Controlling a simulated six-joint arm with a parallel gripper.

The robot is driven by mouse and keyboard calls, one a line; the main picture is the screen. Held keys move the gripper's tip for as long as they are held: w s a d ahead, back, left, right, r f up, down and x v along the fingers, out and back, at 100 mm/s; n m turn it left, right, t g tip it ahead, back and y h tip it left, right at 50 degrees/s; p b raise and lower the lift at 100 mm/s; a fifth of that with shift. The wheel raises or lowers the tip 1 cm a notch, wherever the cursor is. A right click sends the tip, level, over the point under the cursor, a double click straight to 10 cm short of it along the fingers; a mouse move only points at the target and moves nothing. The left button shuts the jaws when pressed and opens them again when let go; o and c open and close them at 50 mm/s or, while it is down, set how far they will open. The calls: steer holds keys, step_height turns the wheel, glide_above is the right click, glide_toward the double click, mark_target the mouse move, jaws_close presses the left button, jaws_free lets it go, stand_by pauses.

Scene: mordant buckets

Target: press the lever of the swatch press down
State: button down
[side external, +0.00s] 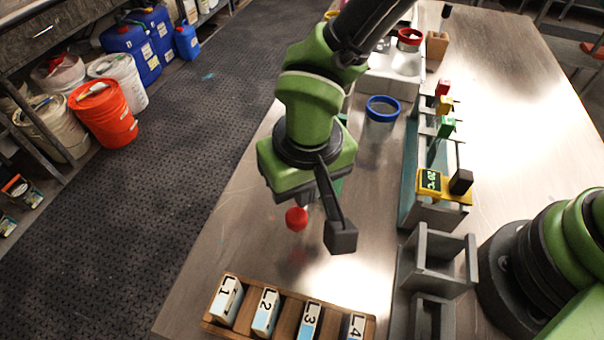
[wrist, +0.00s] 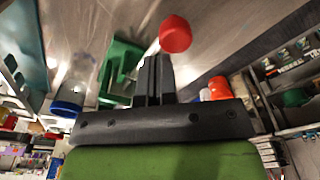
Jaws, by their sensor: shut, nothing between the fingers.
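The swatch press shows as a green frame (wrist: 121,68) in the wrist view, left of my fingers. A red knob (wrist: 175,34), which looks like the end of its lever, stands just past my fingertips and slightly right. In the side view the red knob (side external: 297,218) is below my green wrist, and the wrist hides most of the press. My gripper (wrist: 154,62) is shut and empty, with both dark fingers together. I cannot tell whether the fingertips touch the knob. The lever's shaft is mostly hidden.
A wooden rack (side external: 285,311) with labelled blocks lies at the table's near end. A blue-rimmed glass jar (side external: 382,108) stands behind my wrist. Grey stands (side external: 437,262) and a rack with a yellow temperature display (side external: 431,181) are to the right. Bare metal table lies left of the knob.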

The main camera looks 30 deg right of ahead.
steer(key=shift+s, duration=0.15)
steer(key=s, duration=0.1)
steer(key=s+r, duration=0.1)
steer(key=shift+s, duration=0.35)
steer(key=shift+r, duration=0.1)
step_height(320, 180, up, 10)
steer(key=s, duration=0.1)
stand_by(0.5)
